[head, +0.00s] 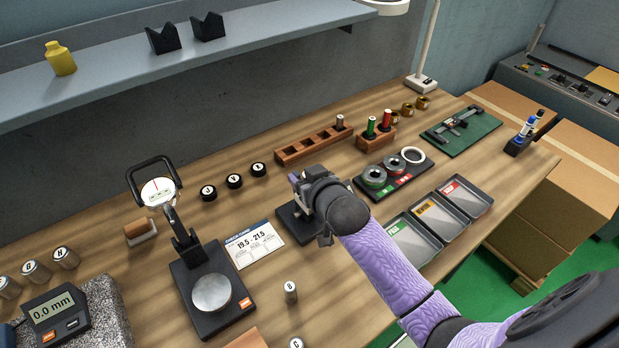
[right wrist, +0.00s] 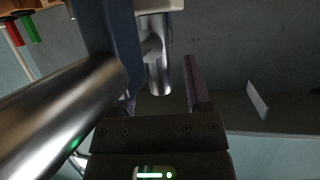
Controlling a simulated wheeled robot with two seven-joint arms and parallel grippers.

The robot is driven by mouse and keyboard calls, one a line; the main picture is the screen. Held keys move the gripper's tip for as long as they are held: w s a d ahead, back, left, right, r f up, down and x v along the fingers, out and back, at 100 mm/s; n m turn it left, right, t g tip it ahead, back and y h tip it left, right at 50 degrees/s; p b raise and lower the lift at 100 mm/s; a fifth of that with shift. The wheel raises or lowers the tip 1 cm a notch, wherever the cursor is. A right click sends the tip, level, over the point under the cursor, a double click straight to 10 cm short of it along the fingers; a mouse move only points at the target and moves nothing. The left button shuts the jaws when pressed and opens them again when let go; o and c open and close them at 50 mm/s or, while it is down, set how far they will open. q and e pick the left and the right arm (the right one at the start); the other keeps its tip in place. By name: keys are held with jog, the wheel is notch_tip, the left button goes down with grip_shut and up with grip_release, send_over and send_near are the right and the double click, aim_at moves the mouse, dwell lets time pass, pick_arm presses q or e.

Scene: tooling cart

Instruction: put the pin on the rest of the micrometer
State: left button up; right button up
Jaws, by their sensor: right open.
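The micrometer (head: 291,226) stands mid-bench on a dark base, mostly hidden behind my right gripper (head: 312,190) in the head view. In the right wrist view its blue frame (right wrist: 119,35) and big silver barrel (right wrist: 60,112) cross the left side. A steel pin (right wrist: 159,72) shows beside the frame, with a pale block, seemingly the rest, at its upper end in this inverted-looking view. My right gripper is open, its fingers on either side of the pin; a gap shows at the right finger. Contact on the left cannot be told. My left gripper is not seen.
A dial gauge stand (head: 205,290) and a paper card (head: 254,243) are left of the micrometer. A wooden rack (head: 300,150) is behind it; a ring tray (head: 400,190) and metal bins (head: 440,215) are to the right. A labelled steel cylinder (head: 291,292) stands in front.

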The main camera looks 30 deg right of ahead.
jog(key=p+v, duration=0.3)
jog(key=v, duration=0.9)
jog(key=shift+r, duration=0.1)
